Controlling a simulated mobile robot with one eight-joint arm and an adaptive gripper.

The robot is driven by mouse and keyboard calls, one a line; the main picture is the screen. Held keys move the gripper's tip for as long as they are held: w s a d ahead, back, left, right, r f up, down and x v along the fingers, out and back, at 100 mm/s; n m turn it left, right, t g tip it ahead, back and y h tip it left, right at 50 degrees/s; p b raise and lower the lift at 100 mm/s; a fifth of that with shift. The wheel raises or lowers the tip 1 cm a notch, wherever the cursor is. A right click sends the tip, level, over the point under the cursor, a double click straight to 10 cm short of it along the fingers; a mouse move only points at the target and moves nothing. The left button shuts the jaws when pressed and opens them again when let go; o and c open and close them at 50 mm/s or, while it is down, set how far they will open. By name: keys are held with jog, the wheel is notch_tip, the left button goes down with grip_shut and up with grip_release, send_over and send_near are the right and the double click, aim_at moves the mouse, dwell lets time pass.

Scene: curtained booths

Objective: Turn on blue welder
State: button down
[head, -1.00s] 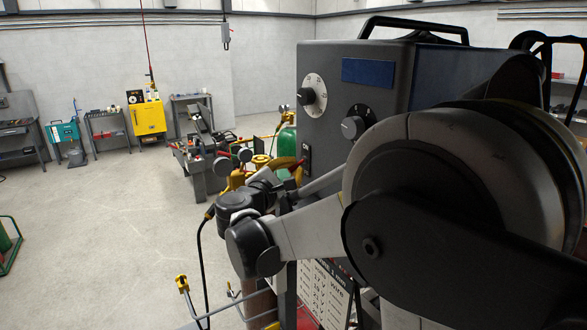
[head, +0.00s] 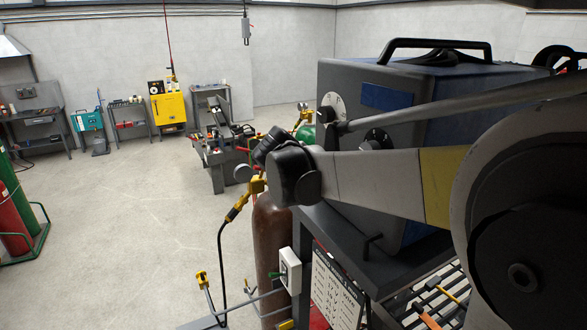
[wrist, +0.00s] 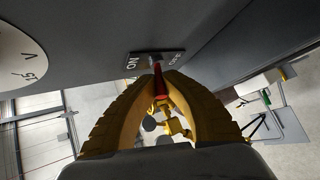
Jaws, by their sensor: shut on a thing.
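The blue welder (head: 450,112) has a dark grey front, a blue side and a black top handle. It stands on a cart at the right in the head view. In the wrist view its front holds a dark switch plate (wrist: 142,66) marked ON and OFF, with a red lever (wrist: 157,84) sticking out. My gripper (wrist: 160,80) has yellow padded fingers on both sides of the red lever and is shut on it, close to the plate. In the head view my arm hides the switch and the gripper.
Two dials (head: 335,104) sit on the welder's front, and one (wrist: 18,60) shows in the wrist view. A brown gas cylinder (head: 272,235) and a yellow-handled torch (head: 241,201) on a black cable are beside the cart. Open floor (head: 130,220) lies to the left.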

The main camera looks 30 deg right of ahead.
jog(key=shift+d+r+y+p, duration=0.15)
jog(key=shift+r+y+p, duration=0.15)
jog(key=shift+y, duration=0.3)
jog(key=shift+m, duration=0.3)
jog(key=c, duration=1.5)
grip_release()
jog(key=shift+w, duration=0.1)
jog(key=v, duration=1.2)
jog(key=shift+d+r, duration=0.1)
jog(key=shift+r, duration=0.1)
jog(key=shift+w, duration=0.1)
